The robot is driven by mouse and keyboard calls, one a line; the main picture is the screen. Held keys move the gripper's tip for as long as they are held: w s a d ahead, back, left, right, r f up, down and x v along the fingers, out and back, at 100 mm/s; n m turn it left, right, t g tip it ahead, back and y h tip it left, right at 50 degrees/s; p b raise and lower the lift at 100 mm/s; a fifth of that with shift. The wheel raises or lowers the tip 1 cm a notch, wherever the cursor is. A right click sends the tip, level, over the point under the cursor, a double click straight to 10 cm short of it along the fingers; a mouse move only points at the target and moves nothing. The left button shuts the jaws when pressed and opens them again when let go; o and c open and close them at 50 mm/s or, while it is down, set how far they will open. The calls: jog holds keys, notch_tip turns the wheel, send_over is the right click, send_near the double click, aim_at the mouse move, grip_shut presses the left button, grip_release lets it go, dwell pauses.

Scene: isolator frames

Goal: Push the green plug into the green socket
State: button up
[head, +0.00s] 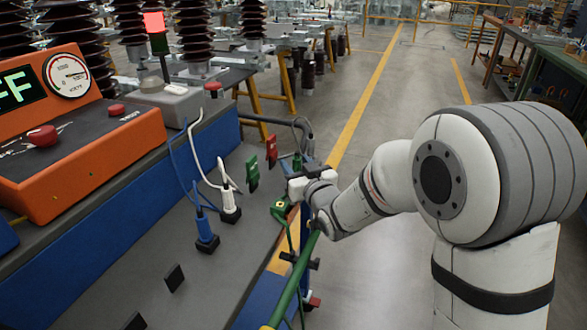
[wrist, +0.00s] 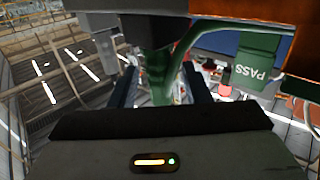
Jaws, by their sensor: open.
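My gripper (head: 300,182) is at the right edge of the bench in the head view. In the wrist view its dark jaws (wrist: 160,88) stand open on both sides of a dark green plug (wrist: 155,62). A green cable (wrist: 205,30) curves close by it. In the head view a small green part (head: 297,160) shows just behind the gripper, and a green ring-like piece (head: 280,208) lies in front of it. I cannot clearly make out the green socket, nor tell whether the plug is seated.
A blue plug (head: 206,233) and a white plug (head: 229,203) stand upright in black bases on the grey bench. A green PASS tag (head: 252,173) and a red tag (head: 271,150) stand left of the gripper. The orange tester (head: 90,150) is at left.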

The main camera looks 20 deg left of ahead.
grip_shut()
dwell(0.5)
notch_tip(320, 180, up, 10)
jog(key=shift+r+p, duration=0.1)
jog(key=shift+p, duration=0.85)
